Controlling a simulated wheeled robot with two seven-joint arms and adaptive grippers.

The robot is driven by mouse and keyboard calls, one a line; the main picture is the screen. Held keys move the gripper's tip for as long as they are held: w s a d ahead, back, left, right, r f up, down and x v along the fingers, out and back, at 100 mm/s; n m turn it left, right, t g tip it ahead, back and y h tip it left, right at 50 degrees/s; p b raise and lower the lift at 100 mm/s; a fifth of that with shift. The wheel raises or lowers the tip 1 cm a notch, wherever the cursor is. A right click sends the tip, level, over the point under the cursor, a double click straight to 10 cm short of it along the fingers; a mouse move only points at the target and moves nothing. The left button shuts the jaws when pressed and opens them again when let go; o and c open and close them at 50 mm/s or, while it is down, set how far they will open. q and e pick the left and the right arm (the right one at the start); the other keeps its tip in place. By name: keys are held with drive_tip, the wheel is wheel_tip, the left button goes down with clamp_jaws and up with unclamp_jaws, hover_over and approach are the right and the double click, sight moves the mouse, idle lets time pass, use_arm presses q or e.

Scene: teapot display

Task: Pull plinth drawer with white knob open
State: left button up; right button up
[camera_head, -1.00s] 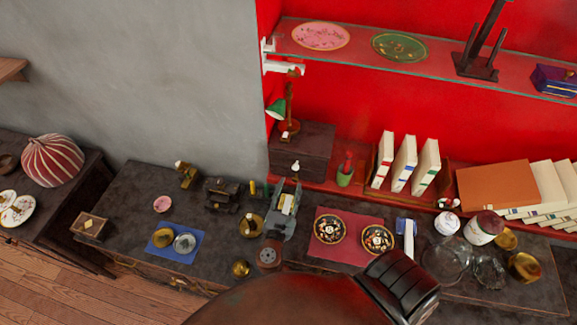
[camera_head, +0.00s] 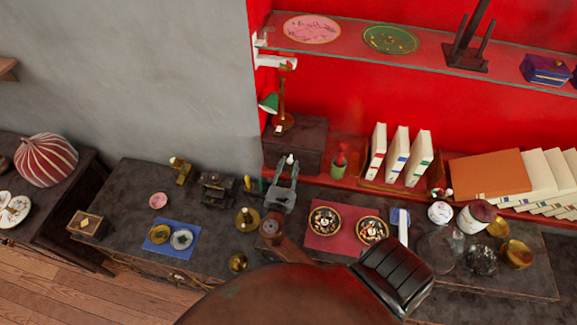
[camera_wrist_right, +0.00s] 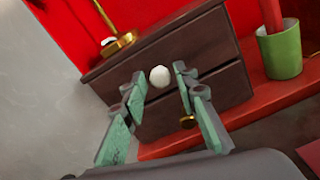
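The plinth (camera_head: 301,136) is a dark wooden box with drawers on the red ledge below the shelf. Its upper drawer (camera_wrist_right: 205,83) has a round white knob (camera_wrist_right: 160,76); the knob also shows in the head view (camera_head: 290,160). The upper drawer looks shut. A lower drawer has a brass knob (camera_wrist_right: 187,121). My right gripper (camera_head: 284,170) is in front of the plinth. In the wrist view my right gripper (camera_wrist_right: 159,74) is open, with a fingertip on each side of the white knob and visible gaps between. My left gripper is not in view.
A lamp with a green shade (camera_head: 269,103) stands on the plinth. A green pot (camera_wrist_right: 281,52) is to its right, then upright books (camera_head: 397,156). Below my gripper the dark table holds a brass candleholder (camera_head: 247,218) and a red mat (camera_head: 337,241) with two plates.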

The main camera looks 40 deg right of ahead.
clamp_jaws()
drive_tip(key=shift+s+a, duration=0.1)
idle(0.3)
drive_tip(key=p+v, duration=0.1)
drive_tip(key=v, duration=0.8)
drive_tip(key=shift+s+a+p, duration=0.2)
drive_tip(key=shift+a+p, duration=0.1)
drive_tip(key=shift+o, duration=1.6)
unclamp_jaws()
